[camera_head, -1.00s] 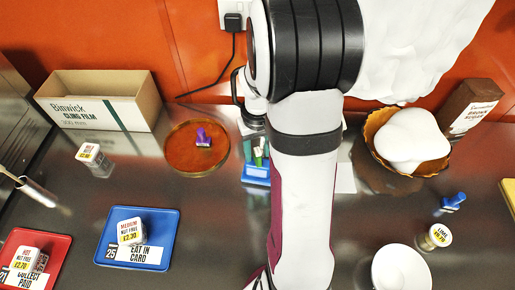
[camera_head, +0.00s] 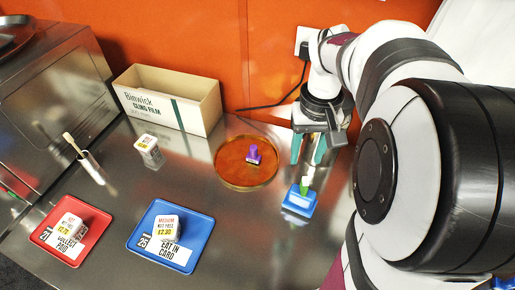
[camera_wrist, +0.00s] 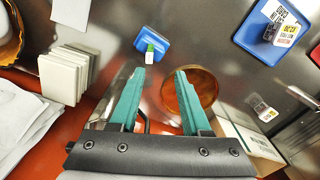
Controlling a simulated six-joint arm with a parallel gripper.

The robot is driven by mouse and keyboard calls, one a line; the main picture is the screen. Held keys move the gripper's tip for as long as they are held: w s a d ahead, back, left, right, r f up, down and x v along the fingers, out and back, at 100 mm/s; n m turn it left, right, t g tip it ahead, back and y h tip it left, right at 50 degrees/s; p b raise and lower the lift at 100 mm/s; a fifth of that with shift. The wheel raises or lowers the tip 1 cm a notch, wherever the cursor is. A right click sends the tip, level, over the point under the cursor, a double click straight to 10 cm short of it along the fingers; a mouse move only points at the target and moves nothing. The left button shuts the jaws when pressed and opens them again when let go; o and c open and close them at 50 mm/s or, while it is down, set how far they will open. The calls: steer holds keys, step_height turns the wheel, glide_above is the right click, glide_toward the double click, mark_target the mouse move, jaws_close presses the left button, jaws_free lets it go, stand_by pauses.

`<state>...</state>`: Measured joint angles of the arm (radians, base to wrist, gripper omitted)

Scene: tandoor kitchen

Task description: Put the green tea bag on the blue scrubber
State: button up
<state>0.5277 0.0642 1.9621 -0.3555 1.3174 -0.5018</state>
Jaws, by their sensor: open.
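A blue block, apparently the blue scrubber (camera_head: 298,203), lies on the steel counter right of the round wooden board. A small green and white piece, apparently the green tea bag (camera_head: 304,186), is on or against its far edge; I cannot tell which. In the wrist view the scrubber (camera_wrist: 154,38) is beyond the fingertips, and the tea bag (camera_wrist: 150,50) shows at its near edge, just past the left fingertip. My gripper (camera_head: 307,160) is open and empty behind them; its teal fingers also show in the wrist view (camera_wrist: 163,72), apart from both.
The wooden board (camera_head: 234,181) holds a purple stamp (camera_head: 254,154). A cling film box (camera_head: 167,98) stands behind. A blue tray (camera_head: 143,236) and red tray (camera_head: 48,237) hold labelled boxes. A stack of pale squares (camera_wrist: 66,74) is left in the wrist view. Counter in front of the scrubber is clear.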

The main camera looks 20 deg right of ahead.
steer(key=s+a+f, duration=0.1)
steer(key=s+a, duration=0.6)
steer(key=a, duration=0.2)
steer(key=s+a+m+y, duration=0.1)
steer(key=s+a, duration=0.6)
steer(key=a, duration=0.3)
steer(key=shift+s+f+y, duration=0.2)
steer(key=shift+f+y, duration=0.1)
steer(key=shift+f, duration=0.1)
